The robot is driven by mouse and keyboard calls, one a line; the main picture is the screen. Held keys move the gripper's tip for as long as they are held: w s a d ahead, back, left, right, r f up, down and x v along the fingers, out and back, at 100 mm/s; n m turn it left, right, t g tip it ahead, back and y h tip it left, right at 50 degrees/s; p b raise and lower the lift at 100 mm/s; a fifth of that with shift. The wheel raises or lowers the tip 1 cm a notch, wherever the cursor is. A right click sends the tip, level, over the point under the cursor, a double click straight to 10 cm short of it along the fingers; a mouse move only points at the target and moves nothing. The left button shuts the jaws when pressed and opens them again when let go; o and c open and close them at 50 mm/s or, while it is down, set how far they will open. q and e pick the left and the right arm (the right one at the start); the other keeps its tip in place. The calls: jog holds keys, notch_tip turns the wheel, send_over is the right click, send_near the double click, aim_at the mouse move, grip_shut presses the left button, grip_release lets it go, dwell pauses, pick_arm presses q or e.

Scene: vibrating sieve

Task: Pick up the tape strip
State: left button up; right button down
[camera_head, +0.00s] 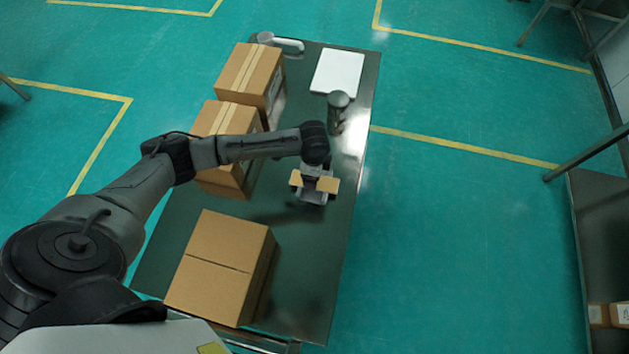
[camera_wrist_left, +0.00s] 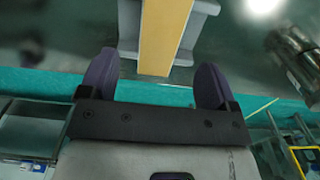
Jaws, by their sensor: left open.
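The tape strip (camera_wrist_left: 163,35) is a flat tan-yellow band on a grey holder (camera_wrist_left: 203,28) in the left wrist view. Its near end shows between the two purple fingertips of my left gripper (camera_wrist_left: 155,78), which is open with a gap on both sides. I cannot tell whether the fingers are level with the strip or above it. In the head view, tan parts of the strip (camera_head: 328,185) show on both sides of my left gripper (camera_head: 311,174), above the grey holder (camera_head: 312,198); the middle is hidden. My right gripper is not in view.
The dark table (camera_head: 305,265) carries a near carton (camera_head: 220,265), two cartons (camera_head: 250,75) along its left side, a dark cylindrical device (camera_head: 338,103) and a white panel (camera_head: 337,72). The table's front right area is clear.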

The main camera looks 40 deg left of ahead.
pick_arm(q)
jog(key=shift+f+b, duration=0.55)
jog(key=shift+f, duration=2.2)
jog(key=shift+w, duration=0.1)
jog(key=shift+c, duration=0.5)
jog(key=c, duration=0.9)
